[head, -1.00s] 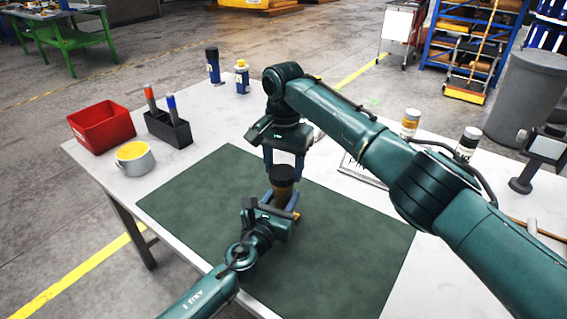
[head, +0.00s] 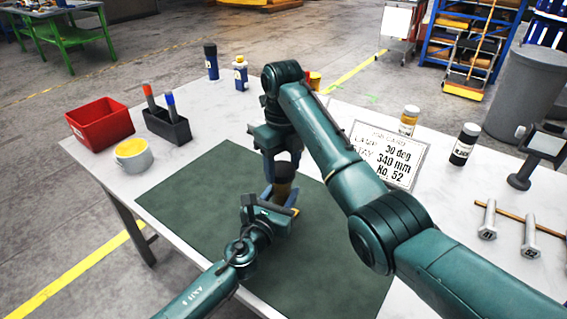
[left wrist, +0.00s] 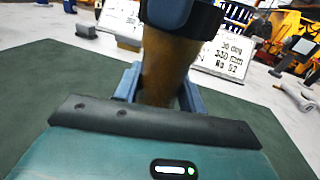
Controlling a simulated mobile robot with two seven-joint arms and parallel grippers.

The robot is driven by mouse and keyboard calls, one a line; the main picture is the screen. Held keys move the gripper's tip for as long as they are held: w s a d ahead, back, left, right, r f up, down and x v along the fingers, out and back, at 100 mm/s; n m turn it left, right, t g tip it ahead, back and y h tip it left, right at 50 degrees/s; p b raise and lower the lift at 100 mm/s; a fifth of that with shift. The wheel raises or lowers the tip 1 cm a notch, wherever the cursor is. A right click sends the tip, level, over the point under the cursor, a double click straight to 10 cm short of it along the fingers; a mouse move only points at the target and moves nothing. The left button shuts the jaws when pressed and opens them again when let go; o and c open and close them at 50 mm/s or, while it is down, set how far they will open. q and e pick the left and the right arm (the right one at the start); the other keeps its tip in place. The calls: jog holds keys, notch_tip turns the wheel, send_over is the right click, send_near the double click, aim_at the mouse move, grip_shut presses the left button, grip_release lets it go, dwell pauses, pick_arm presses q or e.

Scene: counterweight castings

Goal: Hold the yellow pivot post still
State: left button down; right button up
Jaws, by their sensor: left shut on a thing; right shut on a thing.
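I see no clearly yellow post in my grippers. They hold a brown, post-like body (head: 284,193) with a black cap, over the green mat (head: 200,190). It looks roughly upright in the left wrist view, where the brown body (left wrist: 167,68) narrows downward between blue fingers. My left gripper (head: 281,201) is shut on the body from the near side. My right gripper (head: 283,168) comes down from above and is shut on its black cap (left wrist: 205,20). The foot of the body is hidden behind the left gripper.
A red bin (head: 100,122), a dark pen holder (head: 170,127) and a grey cup with yellow contents (head: 133,156) stand at left. The mat's left part is clear.

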jog(key=shift+m, duration=0.4)
jog(key=o, duration=0.9)
jog(key=shift+o, duration=0.2)
jog(key=shift+r, duration=0.1)
jog(key=shift+r, duration=2.15)
jog(key=shift+c, duration=0.3)
